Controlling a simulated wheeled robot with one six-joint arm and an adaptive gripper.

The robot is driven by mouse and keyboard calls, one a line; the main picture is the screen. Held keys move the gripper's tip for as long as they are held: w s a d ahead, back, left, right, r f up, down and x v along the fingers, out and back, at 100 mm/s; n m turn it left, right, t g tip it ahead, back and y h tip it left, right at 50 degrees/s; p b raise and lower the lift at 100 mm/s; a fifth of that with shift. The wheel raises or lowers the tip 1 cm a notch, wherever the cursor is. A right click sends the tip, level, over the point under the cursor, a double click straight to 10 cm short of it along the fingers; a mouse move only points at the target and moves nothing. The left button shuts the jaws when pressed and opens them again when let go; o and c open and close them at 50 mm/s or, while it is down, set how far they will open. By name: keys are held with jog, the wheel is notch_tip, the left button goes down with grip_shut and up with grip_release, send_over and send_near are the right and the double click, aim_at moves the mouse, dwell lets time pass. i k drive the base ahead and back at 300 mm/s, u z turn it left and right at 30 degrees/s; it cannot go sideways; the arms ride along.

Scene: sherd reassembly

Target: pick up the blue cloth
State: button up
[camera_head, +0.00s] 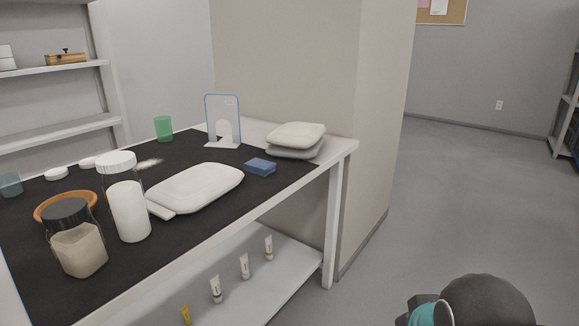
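The blue cloth (260,168) looks like a small, folded, flat block. It lies on the black mat (215,146) near the right end of the table, just in front of the stacked pale bags and right of the large white flat piece. Nothing covers it in this view. Part of my arm, dark and rounded with a teal band, shows at the bottom right, well away from the table. My gripper's fingers do not show.
Close by are stacked bags (297,135), a blue-edged stand (223,122) and a large white piece (200,187). Jars (128,210), a green cup (163,128) and an orange dish (66,204) stand farther left. Tubes (244,267) stand below. Floor (450,210) right is clear.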

aim_at(262, 168)
jog(key=z, duration=0.6)
jog(key=i, duration=0.95)
jog(key=u, duration=0.7)
